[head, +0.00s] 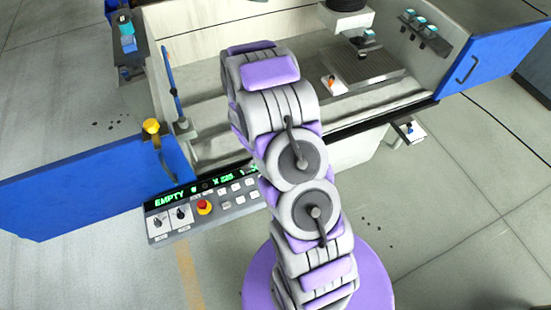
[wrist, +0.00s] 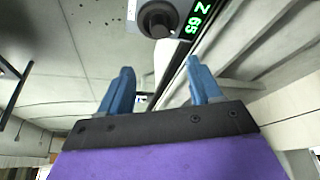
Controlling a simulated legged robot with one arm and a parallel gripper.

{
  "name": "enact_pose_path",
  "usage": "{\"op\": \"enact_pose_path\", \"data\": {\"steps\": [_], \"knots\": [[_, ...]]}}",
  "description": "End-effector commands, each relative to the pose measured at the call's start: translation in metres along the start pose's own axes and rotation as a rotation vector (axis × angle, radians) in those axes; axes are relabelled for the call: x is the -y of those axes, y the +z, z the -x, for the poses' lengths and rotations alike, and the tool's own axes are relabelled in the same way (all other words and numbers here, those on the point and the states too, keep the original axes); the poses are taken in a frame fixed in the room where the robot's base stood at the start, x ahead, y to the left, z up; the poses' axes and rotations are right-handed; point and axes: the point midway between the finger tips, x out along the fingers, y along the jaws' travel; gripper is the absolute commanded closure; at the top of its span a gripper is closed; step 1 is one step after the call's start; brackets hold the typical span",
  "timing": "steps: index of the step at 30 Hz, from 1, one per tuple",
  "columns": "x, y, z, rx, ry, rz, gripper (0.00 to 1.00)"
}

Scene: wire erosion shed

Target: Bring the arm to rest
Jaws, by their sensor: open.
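My arm (head: 292,165), in purple and grey, rises from its round purple base in the middle of the head view and reaches up in front of the machine. Its far end covers part of the machine's work area. My gripper (wrist: 160,88) shows in the wrist view with two blue fingers spread apart and nothing between them. I cannot make out the fingers in the head view. Beyond the fingers, the wrist view shows a dark round knob (wrist: 157,18) and a green lit readout (wrist: 195,22).
The machine has a control panel (head: 205,205) with a red button, and blue doors swung out at left (head: 95,188) and right (head: 495,50). A metal block (head: 362,64) sits in its bed. A yellow-topped lever (head: 152,127) stands by the left door. Open floor (head: 460,200) lies at right.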

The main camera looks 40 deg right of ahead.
Motion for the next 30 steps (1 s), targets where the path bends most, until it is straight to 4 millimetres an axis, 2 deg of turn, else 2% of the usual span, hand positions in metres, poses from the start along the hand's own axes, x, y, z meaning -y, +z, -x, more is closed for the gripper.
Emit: {"op": "enact_pose_path", "data": {"steps": [12, 14, 17, 20, 24, 27, 30], "knots": [[0.001, 0.001, 0.000, 0.002, -0.004, 0.002, 0.36], [0.006, 0.003, 0.002, 0.010, -0.019, 0.009, 0.36], [0.024, 0.012, 0.013, 0.047, -0.078, 0.039, 0.36], [0.047, 0.029, 0.033, 0.107, -0.167, 0.100, 0.36], [0.073, 0.060, 0.072, 0.203, -0.295, 0.222, 0.36], [0.081, 0.084, 0.101, 0.269, -0.367, 0.319, 0.36], [0.079, 0.106, 0.130, 0.326, -0.425, 0.425, 0.36]]}}
